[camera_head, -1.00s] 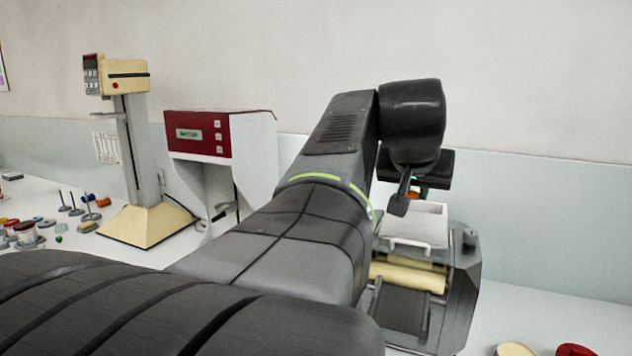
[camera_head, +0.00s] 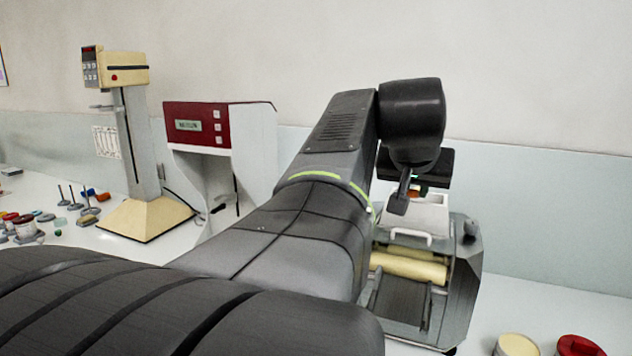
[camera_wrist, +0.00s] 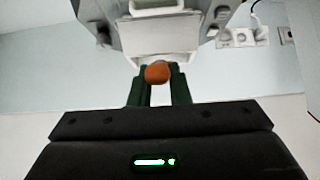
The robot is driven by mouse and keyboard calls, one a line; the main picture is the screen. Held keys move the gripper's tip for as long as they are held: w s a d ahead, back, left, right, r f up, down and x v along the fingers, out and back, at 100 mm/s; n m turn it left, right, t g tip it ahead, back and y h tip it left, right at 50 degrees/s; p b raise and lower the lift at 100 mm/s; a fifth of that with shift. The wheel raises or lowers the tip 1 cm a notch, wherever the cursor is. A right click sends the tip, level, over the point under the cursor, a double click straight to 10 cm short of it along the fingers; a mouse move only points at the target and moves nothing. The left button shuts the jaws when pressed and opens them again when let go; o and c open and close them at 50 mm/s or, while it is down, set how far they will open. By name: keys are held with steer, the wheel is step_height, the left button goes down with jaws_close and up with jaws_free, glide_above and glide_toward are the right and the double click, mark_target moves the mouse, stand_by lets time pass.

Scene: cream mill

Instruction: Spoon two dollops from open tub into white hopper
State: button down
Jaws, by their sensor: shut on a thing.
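The white hopper (camera_head: 433,214) is an open box with a front handle, on top of the roller mill. It also shows in the wrist view (camera_wrist: 160,38). My gripper (camera_wrist: 157,84) is shut on an orange-ended thing (camera_wrist: 157,72), perhaps the spoon's handle. I cannot see a spoon bowl or any load on it. In the head view my gripper (camera_head: 416,188) is largely hidden behind my wrist, at the hopper and seemingly above it. An open cream-coloured tub (camera_head: 517,345) stands at the bottom right, cut by the frame edge.
The mill (camera_head: 462,290) has cream rollers (camera_head: 410,268) below the hopper. A red tub or lid (camera_head: 578,346) is right of the cream tub. A red-and-white machine (camera_head: 262,150) and a cream-based stand (camera_head: 146,219) are left.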

steer(key=shift+f+b, duration=0.4)
steer(key=shift+f, duration=0.25)
stand_by(1.0)
steer(key=shift+s+a, duration=0.15)
steer(key=shift+s, duration=0.15)
stand_by(0.6)
steer(key=shift+r, duration=0.1)
steer(key=shift+r+p, duration=2.6)
steer(key=shift+r, duration=0.4)
